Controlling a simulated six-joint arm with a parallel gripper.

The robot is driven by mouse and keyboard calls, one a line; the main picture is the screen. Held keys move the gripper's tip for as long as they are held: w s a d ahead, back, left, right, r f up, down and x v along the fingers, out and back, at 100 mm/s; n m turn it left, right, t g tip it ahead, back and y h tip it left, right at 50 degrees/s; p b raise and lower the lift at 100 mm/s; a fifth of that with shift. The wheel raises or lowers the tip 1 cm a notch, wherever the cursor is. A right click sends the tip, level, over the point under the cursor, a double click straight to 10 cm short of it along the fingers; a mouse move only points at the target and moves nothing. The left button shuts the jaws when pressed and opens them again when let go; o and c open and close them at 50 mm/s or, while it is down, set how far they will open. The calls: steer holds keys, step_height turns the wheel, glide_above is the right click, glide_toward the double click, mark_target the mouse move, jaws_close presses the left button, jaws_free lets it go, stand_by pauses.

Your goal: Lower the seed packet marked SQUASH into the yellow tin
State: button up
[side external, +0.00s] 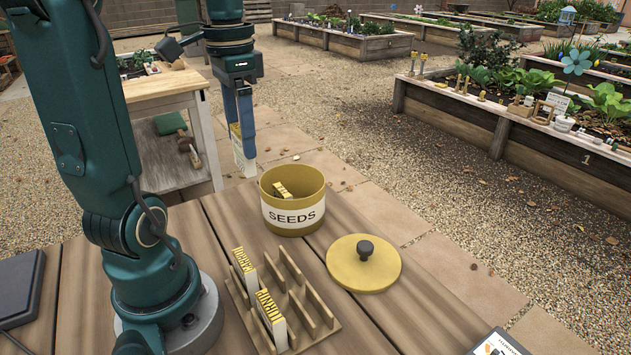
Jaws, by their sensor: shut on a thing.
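My gripper (245,135) is shut on a pale seed packet (242,162) with a yellow top, and it points downward. The packet hangs upright, just left of the yellow tin in the picture and higher than its rim. Its marking cannot be read from here. The open yellow tin (292,217) stands on the wooden table with a white SEEDS band. Another packet with yellow on it (283,190) leans inside the tin. The tin's floor is hidden.
The yellow lid (363,268) with a dark knob lies right of the tin. A slotted wooden rack (318,325) in front holds two upright packets (270,318). A dark booklet (497,344) lies at the front right. A wooden bench (165,95) stands behind at left.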

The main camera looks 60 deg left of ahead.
steer(key=w+a+f, duration=0.2)
steer(key=w, duration=0.9)
steer(key=shift+w, duration=0.4)
step_height(320, 180, down, 8)
steer(key=shift+f, duration=0.15)
stand_by(1.6)
steer(key=shift+f, duration=2.5)
stand_by(1.5)
steer(key=o, duration=1.3)
